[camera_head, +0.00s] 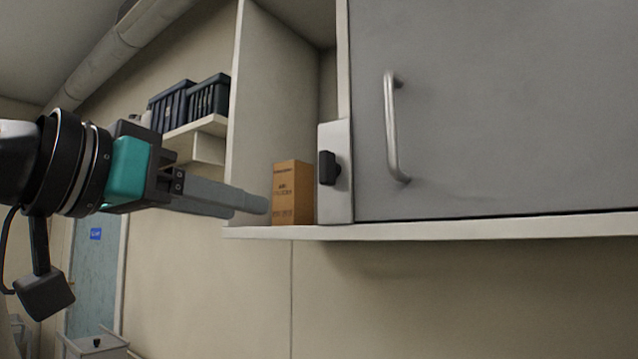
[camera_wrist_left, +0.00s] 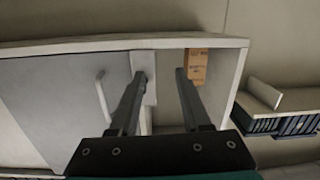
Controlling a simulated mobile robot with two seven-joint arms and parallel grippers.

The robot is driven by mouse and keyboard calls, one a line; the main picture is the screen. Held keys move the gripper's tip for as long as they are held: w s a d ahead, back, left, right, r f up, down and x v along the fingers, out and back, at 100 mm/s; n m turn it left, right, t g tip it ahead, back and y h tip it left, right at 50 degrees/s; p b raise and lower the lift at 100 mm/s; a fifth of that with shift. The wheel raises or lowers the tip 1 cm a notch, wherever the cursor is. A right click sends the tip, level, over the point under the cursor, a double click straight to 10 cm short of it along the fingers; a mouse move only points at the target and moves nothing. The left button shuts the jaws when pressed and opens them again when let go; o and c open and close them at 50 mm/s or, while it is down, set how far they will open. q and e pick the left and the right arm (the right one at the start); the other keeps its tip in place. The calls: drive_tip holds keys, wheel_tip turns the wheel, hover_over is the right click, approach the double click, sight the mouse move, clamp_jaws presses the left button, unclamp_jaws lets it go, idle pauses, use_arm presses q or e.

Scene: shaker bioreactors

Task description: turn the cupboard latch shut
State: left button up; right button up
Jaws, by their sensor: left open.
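The cupboard latch (camera_head: 328,168) is a small black knob on a pale plate (camera_head: 342,205) left of the door. The knob stands roughly upright, beside the door rather than across its edge. The grey cupboard door (camera_head: 480,120) with its metal handle (camera_head: 391,125) looks closed. My left gripper (camera_head: 252,207) is open and empty, left of the latch and apart from it. In the left wrist view its fingers (camera_wrist_left: 161,75) are spread, one overlapping the latch plate (camera_wrist_left: 151,92); the knob cannot be made out there. My right gripper is not in view.
A brown box (camera_head: 292,192) stands in the open bay left of the latch, close to my left fingertips in the head view. The cupboard's bottom ledge (camera_head: 450,228) runs below. Dark bins (camera_head: 190,103) sit on a wall shelf farther left. The wall below the cupboard is clear.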

use_arm(q)
drive_tip(key=m+h, duration=0.1)
approach(322, 163)
drive_tip(key=shift+t, duration=0.3)
drive_tip(key=p+x, duration=0.2)
drive_tip(key=x, duration=0.7)
drive_tip(key=shift+w+d+f, duration=0.1)
drive_tip(key=shift+d+f, duration=0.1)
drive_tip(key=shift+c, duration=0.4)
clamp_jaws()
